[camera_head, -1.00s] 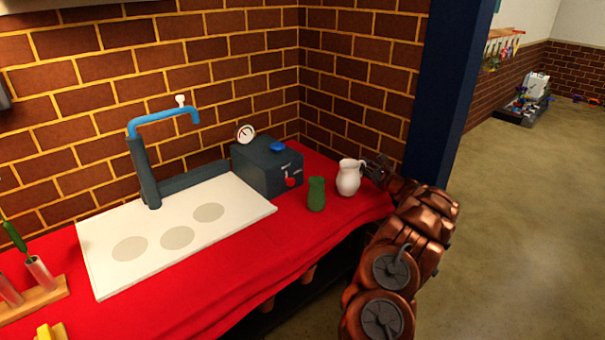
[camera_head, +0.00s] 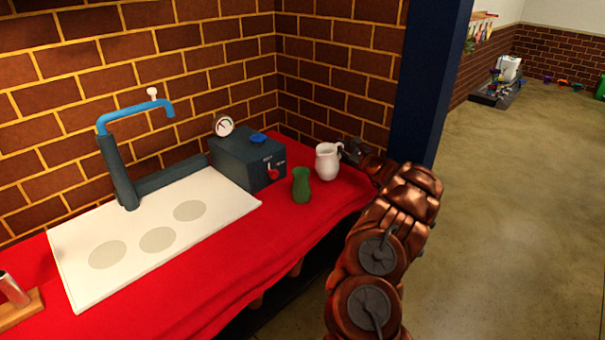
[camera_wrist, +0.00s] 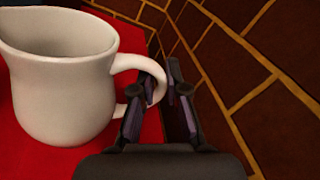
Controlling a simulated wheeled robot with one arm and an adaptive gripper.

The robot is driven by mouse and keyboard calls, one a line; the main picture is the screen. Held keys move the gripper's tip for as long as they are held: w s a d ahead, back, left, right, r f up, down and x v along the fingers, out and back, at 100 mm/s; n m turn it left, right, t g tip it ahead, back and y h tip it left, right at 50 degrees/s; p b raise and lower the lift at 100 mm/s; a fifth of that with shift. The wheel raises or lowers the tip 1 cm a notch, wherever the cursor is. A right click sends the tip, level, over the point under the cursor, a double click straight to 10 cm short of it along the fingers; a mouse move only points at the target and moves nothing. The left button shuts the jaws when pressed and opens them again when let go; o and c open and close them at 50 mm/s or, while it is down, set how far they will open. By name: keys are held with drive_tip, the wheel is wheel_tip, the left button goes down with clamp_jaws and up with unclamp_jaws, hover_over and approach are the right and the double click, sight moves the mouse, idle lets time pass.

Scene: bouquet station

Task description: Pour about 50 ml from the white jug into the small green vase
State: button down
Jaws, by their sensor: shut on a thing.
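The white jug (camera_head: 327,162) stands upright at the right end of the red-covered counter, its handle toward my gripper. It also fills the left of the wrist view (camera_wrist: 62,85), with its spout to the left. My gripper (camera_head: 350,152) is shut on the jug's handle; the fingers (camera_wrist: 155,95) lie on either side of the handle in the wrist view. The small green vase (camera_head: 301,186) stands upright on the red cloth, left of the jug and a little nearer, apart from it. The contents of the jug and vase cannot be seen.
A dark box (camera_head: 247,160) with a gauge, blue knob and red lever stands behind the vase. A white board (camera_head: 150,232) with grey circles lies at left, below a blue-spouted tap (camera_head: 136,115). Brick walls close off the back; a dark blue post (camera_head: 433,85) stands right of the counter.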

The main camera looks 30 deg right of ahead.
drive_tip(key=shift+s+a+r+n+b, duration=0.15)
drive_tip(key=shift+a+r+n+b, duration=0.35)
drive_tip(key=shift+r+n+b, duration=0.2)
drive_tip(key=shift+s+a+r+n+b, duration=0.15)
drive_tip(key=shift+a+n+b, duration=0.15)
drive_tip(key=shift+b, duration=0.35)
drive_tip(key=shift+a+r+n+b, duration=0.2)
drive_tip(key=shift+r+n+b, duration=0.1)
drive_tip(key=shift+r+b, duration=0.15)
drive_tip(key=s+a+r+n+t+y+b, duration=0.1)
drive_tip(key=a+r+n+b, duration=0.5)
drive_tip(key=b, duration=0.6)
drive_tip(key=shift+s+r+n, duration=0.2)
drive_tip(key=shift+r+n, duration=0.2)
drive_tip(key=shift+n, duration=0.3)
drive_tip(key=shift+s+a+r+n+y+b, duration=0.15)
drive_tip(key=shift+a+r+n+y+b, duration=0.25)
drive_tip(key=shift+a+r+n+b, duration=0.55)
drive_tip(key=shift+s+a+r+n+b, duration=0.1)
drive_tip(key=shift+a+r+n+b, duration=0.1)
drive_tip(key=shift+a+n+b, duration=0.35)
drive_tip(key=shift+s+a+r+n+b, duration=0.1)
drive_tip(key=shift+a+r+n+b, duration=0.15)
drive_tip(key=shift+n+b, duration=0.4)
